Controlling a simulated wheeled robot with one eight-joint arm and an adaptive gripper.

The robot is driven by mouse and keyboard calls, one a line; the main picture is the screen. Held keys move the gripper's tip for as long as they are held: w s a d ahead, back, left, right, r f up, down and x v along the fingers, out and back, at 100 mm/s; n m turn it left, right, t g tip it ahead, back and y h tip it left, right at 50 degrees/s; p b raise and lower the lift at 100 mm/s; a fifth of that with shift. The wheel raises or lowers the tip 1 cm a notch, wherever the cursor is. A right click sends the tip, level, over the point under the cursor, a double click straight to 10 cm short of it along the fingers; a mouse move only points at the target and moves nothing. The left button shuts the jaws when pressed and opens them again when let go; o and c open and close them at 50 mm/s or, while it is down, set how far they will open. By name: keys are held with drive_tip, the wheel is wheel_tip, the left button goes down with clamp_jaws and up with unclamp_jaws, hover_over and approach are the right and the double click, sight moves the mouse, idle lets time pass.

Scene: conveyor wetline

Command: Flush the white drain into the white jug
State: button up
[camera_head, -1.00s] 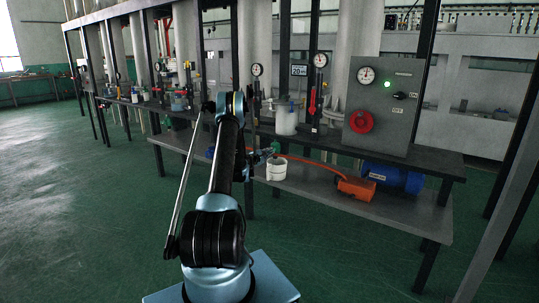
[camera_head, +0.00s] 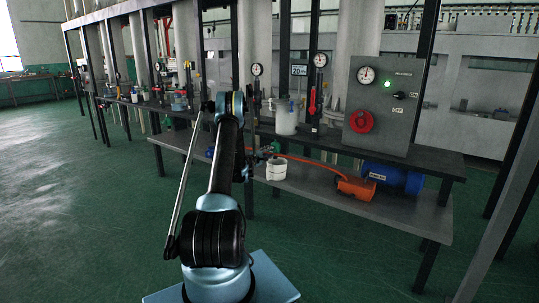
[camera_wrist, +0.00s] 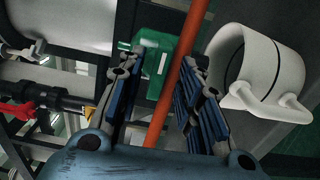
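The white jug (camera_head: 276,172), with a dark band, stands on the lower shelf in the head view. In the wrist view the jug (camera_wrist: 235,62) is at the right, with its handle towards the lower right. My gripper (camera_wrist: 158,72) is open, with its blue fingers apart to the left of the jug. A green fitting (camera_wrist: 158,45) and an orange hose show between and beyond the fingers; I see no grip on them. A white vessel (camera_head: 287,121) stands on the upper bench. I cannot tell for sure which part is the white drain.
The orange hose (camera_head: 312,163) runs to an orange box (camera_head: 356,188) beside a blue cylinder (camera_head: 393,178) on the lower shelf. A grey panel (camera_head: 381,105) with a gauge and red knob stands above. Dark posts flank the bench. The green floor in front is clear.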

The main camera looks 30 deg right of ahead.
drive_tip(key=v, duration=0.6)
drive_tip(key=shift+a, duration=0.25)
drive_tip(key=shift+r, duration=0.1)
idle(0.5)
